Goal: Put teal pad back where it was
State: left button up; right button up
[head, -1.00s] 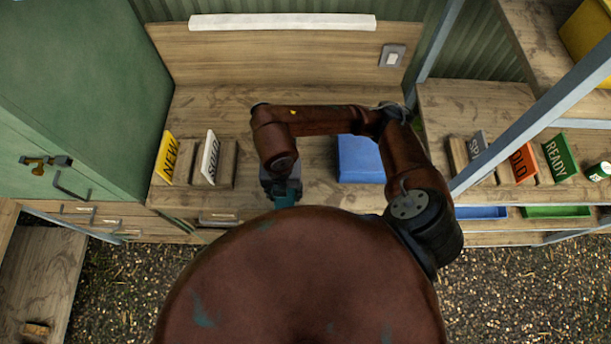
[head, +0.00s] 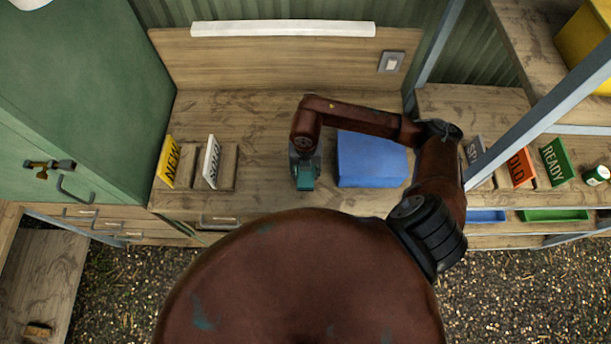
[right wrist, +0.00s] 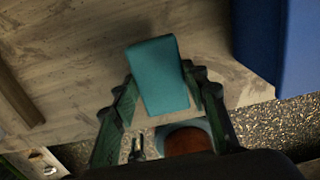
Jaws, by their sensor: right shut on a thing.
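The teal pad (right wrist: 158,75) is a small block held between the fingers of my right gripper (right wrist: 160,98) in the right wrist view. In the head view the right gripper (head: 304,178) hangs over the front part of the wooden bench, just left of the blue box. The teal pad also shows at its tip in the head view (head: 305,181). The gripper is shut on the pad. I cannot tell how far the pad is above the bench. My left gripper is not in view.
A blue box (head: 371,160) stands right of the gripper. Yellow (head: 168,161) and white (head: 212,162) signs stand at the bench's left. A shelf at right holds orange (head: 520,167) and green (head: 556,161) signs and a green can (head: 596,174). Bench top (head: 262,140) between is clear.

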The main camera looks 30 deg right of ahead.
aim_at(306, 174)
notch_tip(306, 174, down, 2)
jog(key=shift+s+f+p, duration=0.1)
jog(key=shift+f+p, duration=0.15)
jog(key=shift+p, duration=0.05)
jog(key=shift+f, duration=0.25)
jog(key=o, duration=1.1)
jog(key=shift+r, duration=0.2)
notch_tip(306, 174, up, 12)
jog(key=b, duration=0.1)
jog(key=shift+f, duration=0.1)
